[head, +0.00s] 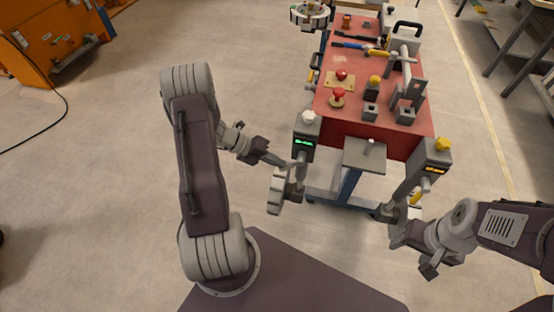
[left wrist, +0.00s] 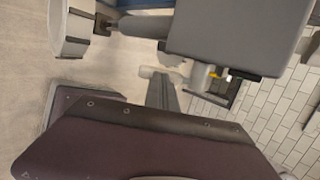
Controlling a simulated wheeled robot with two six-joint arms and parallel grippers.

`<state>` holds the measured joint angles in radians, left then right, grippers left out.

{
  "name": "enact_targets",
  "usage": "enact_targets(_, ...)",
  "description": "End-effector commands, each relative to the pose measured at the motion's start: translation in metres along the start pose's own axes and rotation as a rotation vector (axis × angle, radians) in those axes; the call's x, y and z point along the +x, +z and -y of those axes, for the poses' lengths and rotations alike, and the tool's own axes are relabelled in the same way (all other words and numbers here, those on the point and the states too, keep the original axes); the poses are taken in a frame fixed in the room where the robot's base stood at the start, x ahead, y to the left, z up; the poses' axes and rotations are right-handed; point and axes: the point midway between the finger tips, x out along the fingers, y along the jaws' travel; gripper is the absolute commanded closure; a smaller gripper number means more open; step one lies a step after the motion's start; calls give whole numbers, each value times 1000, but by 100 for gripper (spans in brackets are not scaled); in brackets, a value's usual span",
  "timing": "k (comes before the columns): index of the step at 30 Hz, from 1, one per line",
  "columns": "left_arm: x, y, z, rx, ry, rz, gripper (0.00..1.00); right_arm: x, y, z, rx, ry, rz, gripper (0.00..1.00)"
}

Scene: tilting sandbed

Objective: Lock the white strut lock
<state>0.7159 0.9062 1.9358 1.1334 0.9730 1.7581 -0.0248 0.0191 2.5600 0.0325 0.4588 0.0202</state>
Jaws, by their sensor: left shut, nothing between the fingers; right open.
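The strut lock with the white knob (head: 308,117) is a grey upright housing with a lit green display (head: 304,143), at the front left corner of the red bench. My left gripper (head: 284,163) is shut and empty, just left of the housing's lower part. Contact cannot be told. In the left wrist view its narrow fingers (left wrist: 163,92) point past a grey housing (left wrist: 235,38). The other strut lock has a yellow knob (head: 443,145) and an orange display (head: 435,169), and leans. My right gripper (head: 388,213) is open near that strut's lower end, its fingers partly unclear.
The red bench top (head: 350,124) carries red knobs, grey blocks and tools. A grey plate (head: 364,153) juts from its front. A pale wheel-like disc (head: 277,190) hangs below the white-knob strut and shows in the left wrist view (left wrist: 70,30).

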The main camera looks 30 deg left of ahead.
Motion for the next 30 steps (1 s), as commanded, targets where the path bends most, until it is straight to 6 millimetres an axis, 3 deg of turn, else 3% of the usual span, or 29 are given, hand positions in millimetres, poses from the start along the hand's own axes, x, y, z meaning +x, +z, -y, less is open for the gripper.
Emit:
enact_targets(11,29,-6,-16,-71,-345,-1,100,25,3,0,0,0,0,40)
enact_targets(21,46,-10,-15,-120,-596,-2,100,46,5,-1,0,0,0,40)
enact_targets(30,54,-11,-12,-124,-626,-2,100,52,5,-1,0,0,0,40)
